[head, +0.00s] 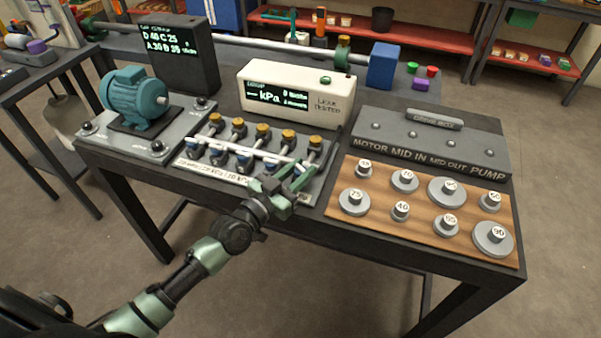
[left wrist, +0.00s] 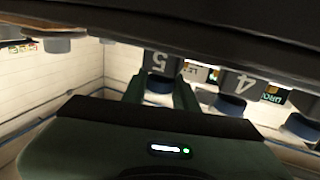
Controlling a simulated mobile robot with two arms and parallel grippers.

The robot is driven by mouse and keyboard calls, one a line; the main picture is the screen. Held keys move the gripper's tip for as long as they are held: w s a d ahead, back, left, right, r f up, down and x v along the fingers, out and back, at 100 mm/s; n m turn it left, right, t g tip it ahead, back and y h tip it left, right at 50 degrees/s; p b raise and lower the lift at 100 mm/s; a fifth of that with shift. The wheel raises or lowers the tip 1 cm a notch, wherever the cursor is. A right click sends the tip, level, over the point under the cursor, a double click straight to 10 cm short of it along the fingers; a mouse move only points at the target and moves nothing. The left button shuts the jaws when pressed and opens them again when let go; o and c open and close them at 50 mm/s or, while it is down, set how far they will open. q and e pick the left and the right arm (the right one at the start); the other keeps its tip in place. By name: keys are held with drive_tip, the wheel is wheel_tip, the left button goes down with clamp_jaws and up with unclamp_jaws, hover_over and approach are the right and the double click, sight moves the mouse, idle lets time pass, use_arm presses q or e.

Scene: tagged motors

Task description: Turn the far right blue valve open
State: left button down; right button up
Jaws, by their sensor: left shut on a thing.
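The valve manifold (head: 225,165) lies on the dark bench, with a row of blue valves and yellow-brown caps behind them. My left gripper (head: 289,182) is at the right end of this row, its fingers shut on the far right blue valve, which they largely hide in the head view. In the left wrist view, this blue valve (left wrist: 160,84) sits between the green fingers, below a block marked 5. The neighbouring blue valve (left wrist: 231,104), by the mark 4, stands apart to its right. My right gripper is not in view.
A white leak tester (head: 296,92) stands behind the manifold and a teal motor (head: 134,96) to its left. A wooden board (head: 376,210) with several grey weights lies to the right, before a grey labelled block (head: 430,137).

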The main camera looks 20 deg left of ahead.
sight(297, 175)
use_arm(q)
drive_tip(key=c, duration=1.1)
unclamp_jaws()
drive_tip(key=v, duration=0.6)
drive_tip(key=shift+s+a+b, duration=0.15)
drive_tip(key=shift+s+b, duration=0.2)
drive_tip(key=shift+s, duration=0.05)
drive_tip(key=shift+s+a, duration=0.2)
drive_tip(key=shift+s, duration=0.25)
drive_tip(key=shift+r, duration=0.1)
